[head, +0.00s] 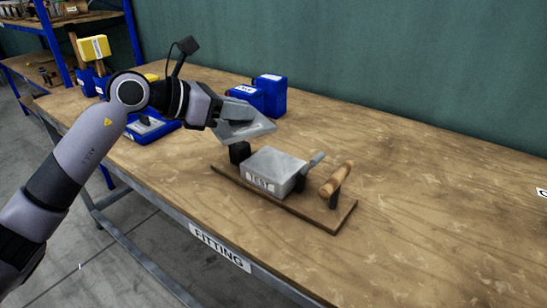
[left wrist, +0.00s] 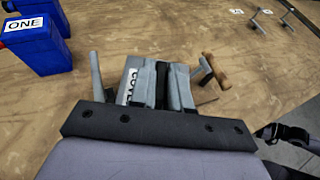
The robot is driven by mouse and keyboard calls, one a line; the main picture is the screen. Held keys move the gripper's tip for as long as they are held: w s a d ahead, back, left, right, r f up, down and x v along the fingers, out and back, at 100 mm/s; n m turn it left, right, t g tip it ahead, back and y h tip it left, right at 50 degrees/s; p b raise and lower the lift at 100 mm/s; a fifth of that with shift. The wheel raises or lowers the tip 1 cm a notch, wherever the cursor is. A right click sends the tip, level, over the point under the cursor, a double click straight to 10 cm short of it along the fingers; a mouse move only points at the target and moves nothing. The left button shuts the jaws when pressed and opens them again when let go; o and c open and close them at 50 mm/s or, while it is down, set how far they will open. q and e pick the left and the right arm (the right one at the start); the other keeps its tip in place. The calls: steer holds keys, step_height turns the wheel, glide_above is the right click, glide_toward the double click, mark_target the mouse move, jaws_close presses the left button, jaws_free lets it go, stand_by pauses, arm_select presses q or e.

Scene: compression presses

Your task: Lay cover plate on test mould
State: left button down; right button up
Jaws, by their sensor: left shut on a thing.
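The cover plate (head: 250,131) is a flat grey slab, held tilted in the air above the bench. My left gripper (head: 228,113) is shut on it. The test mould (head: 272,173) is a grey block labelled TEST on a wooden base board (head: 225,172). The plate is up and to the left of the mould in the head view, apart from it. In the left wrist view the plate and fingers hide most of the mould.
A wooden handle (head: 337,178) and a grey lever (head: 316,160) stand at the mould's right side. A black block (head: 240,152) stands at its left. Blue boxes (head: 270,94) stand behind; a blue-based press (head: 150,127) is left.

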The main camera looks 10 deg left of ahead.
arm_select(q)
step_height(320, 180, up, 10)
steer(key=p, duration=0.1)
glide_above(272, 163)
step_height(272, 163, down, 16)
steer(key=shift+r, duration=0.25)
steer(key=shift+f, duration=2.3)
steer(key=shift+f, duration=0.1)
steer(key=c, duration=1.1)
jaws_free()
steer(key=shift+f, duration=0.1)
